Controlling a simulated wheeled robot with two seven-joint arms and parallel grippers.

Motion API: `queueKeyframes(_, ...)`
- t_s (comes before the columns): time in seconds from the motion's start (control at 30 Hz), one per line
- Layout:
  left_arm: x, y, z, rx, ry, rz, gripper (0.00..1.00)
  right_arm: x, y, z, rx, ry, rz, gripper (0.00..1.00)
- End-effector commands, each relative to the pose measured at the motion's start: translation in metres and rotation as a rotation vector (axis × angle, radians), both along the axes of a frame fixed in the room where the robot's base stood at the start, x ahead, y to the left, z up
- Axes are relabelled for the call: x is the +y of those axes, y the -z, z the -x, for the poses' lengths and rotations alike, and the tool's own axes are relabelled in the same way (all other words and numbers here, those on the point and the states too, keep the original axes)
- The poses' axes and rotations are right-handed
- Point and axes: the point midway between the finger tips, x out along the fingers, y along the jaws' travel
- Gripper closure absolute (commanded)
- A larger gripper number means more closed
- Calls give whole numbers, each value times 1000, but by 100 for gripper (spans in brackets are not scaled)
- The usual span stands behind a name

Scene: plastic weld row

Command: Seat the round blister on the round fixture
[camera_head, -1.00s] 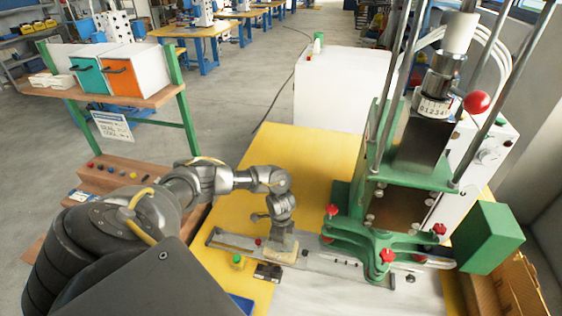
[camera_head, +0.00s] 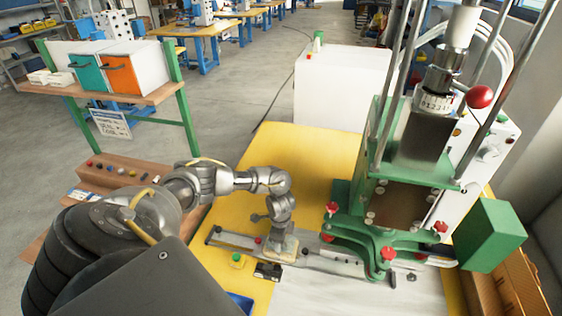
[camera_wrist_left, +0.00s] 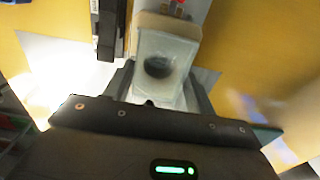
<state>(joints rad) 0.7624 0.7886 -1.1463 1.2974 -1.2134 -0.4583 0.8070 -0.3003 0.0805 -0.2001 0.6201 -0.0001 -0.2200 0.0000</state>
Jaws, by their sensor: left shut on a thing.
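My left gripper (camera_head: 281,243) points down over the rail in front of the green press. In the left wrist view its two fingers (camera_wrist_left: 158,90) are shut on a pale translucent blister (camera_wrist_left: 152,92), one finger on each side. A dark round area shows at the blister's middle. A beige block (camera_wrist_left: 168,24), perhaps the fixture, lies under or just beyond it. I cannot tell whether the blister rests on the block or hangs just above it. In the head view the gripper largely hides both. My right gripper is not in view.
The green press (camera_head: 385,215) with red knobs stands right of the gripper. A metal rail (camera_head: 235,238) runs along the yellow table (camera_head: 310,155). A small green-capped item (camera_head: 237,259) and a black block (camera_head: 267,271) sit near the rail. The table behind the gripper is clear.

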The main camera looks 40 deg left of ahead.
Motion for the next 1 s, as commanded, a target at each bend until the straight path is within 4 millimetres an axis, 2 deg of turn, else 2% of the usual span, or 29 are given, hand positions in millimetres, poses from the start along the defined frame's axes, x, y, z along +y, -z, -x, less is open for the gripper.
queueKeyframes(0.67,0,15,0,0,0,0,59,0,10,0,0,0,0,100)
queueKeyframes(1.0,0,15,0,0,0,0,59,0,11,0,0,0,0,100)
